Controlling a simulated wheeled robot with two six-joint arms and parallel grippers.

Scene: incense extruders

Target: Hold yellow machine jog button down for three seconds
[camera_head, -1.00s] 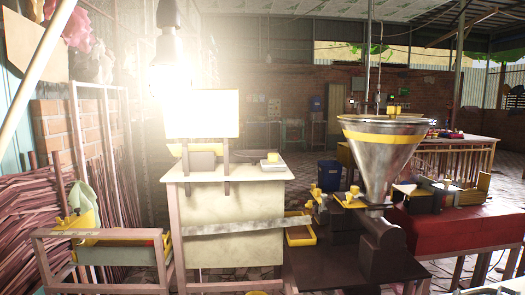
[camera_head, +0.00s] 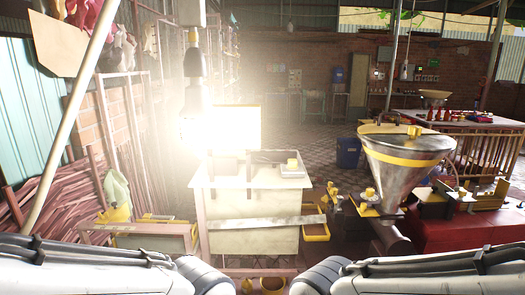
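A metal hopper machine (camera_head: 405,165) with a yellow band around its cone stands at the right. Yellow fittings (camera_head: 368,195) sit at its base. I cannot tell which part is the jog button. My two white arms cross the bottom edge from both sides. Neither gripper can be made out.
A glowing lamp (camera_head: 193,100) hangs in front of a bright panel (camera_head: 232,130). A yellow tray (camera_head: 315,230) is on the cabinet's right side. A red bench (camera_head: 470,230) stands at the right. Bundled sticks (camera_head: 55,205) and a low pink frame (camera_head: 150,238) are at the left.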

